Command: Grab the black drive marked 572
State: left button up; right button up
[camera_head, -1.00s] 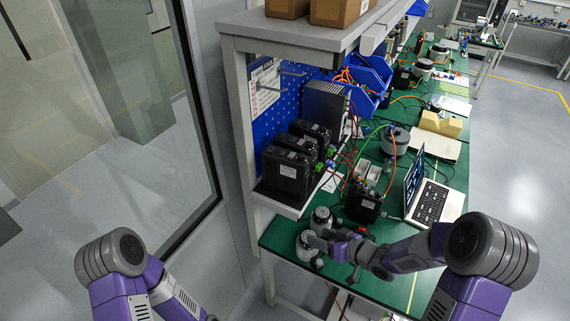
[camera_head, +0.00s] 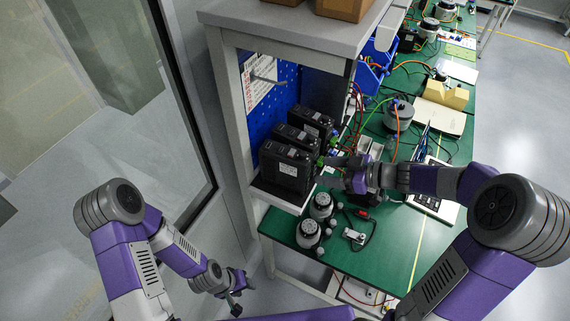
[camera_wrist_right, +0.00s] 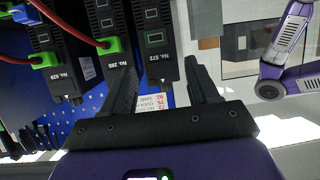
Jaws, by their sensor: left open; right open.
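In the right wrist view, the black drive marked No. 572 (camera_wrist_right: 157,45) is the rightmost of three upright black drives. Its lower end lies between the spread fingers of my right gripper (camera_wrist_right: 160,80), which is open. Whether the fingers touch it, I cannot tell. In the head view, this drive (camera_head: 287,172) appears to be the nearest on the shelf, with my right gripper (camera_head: 324,168) at its right side. My left gripper (camera_head: 237,290) is open and empty, low in front of the bench, well away from the drives.
Drives marked 265 (camera_wrist_right: 107,45) and 529 (camera_wrist_right: 55,55) stand close beside it, with red cables and green plugs. A blue pegboard (camera_head: 284,98) is behind. Two round metal motors (camera_head: 309,233) stand on the green bench (camera_head: 385,252). An overhead shelf (camera_head: 290,28) limits height.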

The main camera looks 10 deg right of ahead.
aim_at(308, 170)
jog(key=x, duration=0.4)
jog(key=shift+w, duration=0.1)
jog(key=shift+a+f, duration=0.25)
jog(key=shift+a, duration=0.15)
jog(key=shift+w+a, duration=0.1)
jog(key=shift+a, duration=0.05)
jog(key=shift+f, duration=0.15)
grip_shut()
